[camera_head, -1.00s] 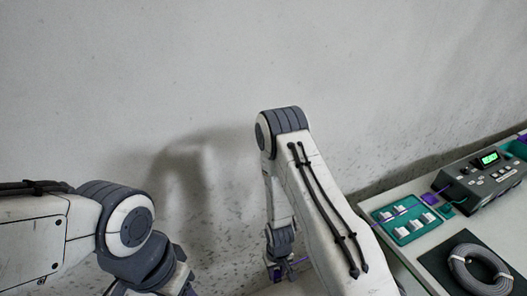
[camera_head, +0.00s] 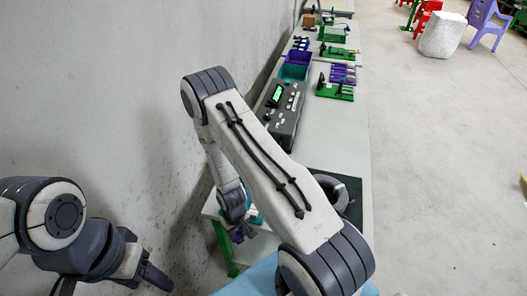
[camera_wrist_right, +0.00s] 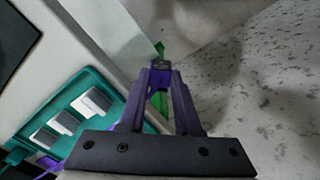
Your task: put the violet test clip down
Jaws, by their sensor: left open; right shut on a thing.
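My right gripper (camera_head: 240,232) is low beside the near end of the long table, partly behind my own right arm. In the right wrist view its fingers (camera_wrist_right: 159,76) are shut on the violet test clip (camera_wrist_right: 158,83), a small violet piece at the fingertips. The clip appears beyond the table's edge, with a green table leg behind it. In the head view the clip is too small to tell from the fingers. My left gripper (camera_head: 152,276) is open at the lower left, near the wall and away from the table.
A teal tray (camera_wrist_right: 22,133) with several white pieces lies on the table (camera_head: 345,135) beside the right gripper. A grey instrument (camera_head: 284,113), a purple bin (camera_head: 292,72) and a coiled cable (camera_head: 340,192) on a dark mat stand farther along. The wall is close on the left.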

